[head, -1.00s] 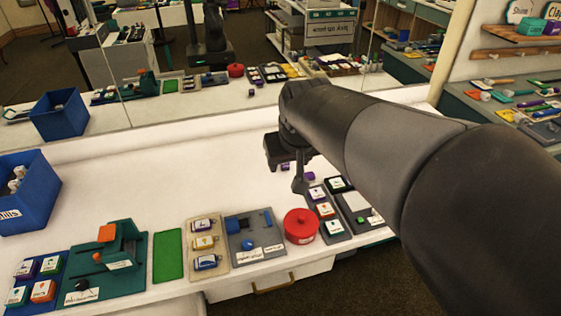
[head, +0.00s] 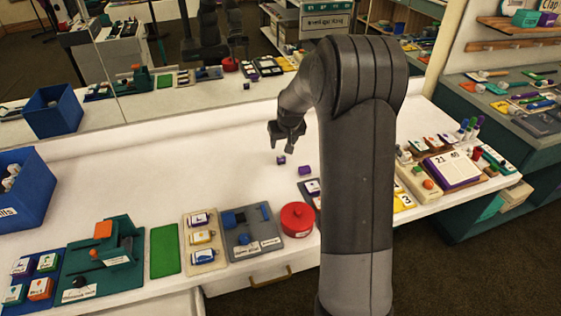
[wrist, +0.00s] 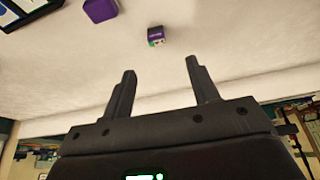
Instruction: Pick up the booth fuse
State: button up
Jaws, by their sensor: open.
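A small purple block with a pale and green label (wrist: 156,38) lies on the white counter. It also shows in the head view (head: 281,160), just below my gripper (head: 285,142). A second, plain purple block (head: 304,170) lies to its right, and shows at the top left of the wrist view (wrist: 100,10). I cannot read which one is the booth fuse. In the wrist view my gripper (wrist: 160,70) is open and empty. The labelled block lies beyond the fingertips, in line with the gap and apart from both fingers.
A red round tin (head: 298,219), a grey tray (head: 240,215), a green mat (head: 165,250) and a teal device (head: 100,265) line the front edge. A mirror runs along the back. My arm hides part of the right side. The counter's middle is clear.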

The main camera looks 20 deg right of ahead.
aim_at(282, 157)
jog(key=x, duration=1.3)
jog(key=shift+d+f, duration=0.1)
jog(key=shift+d, duration=0.25)
jog(key=c, duration=1)
jog(key=shift+c, duration=0.2)
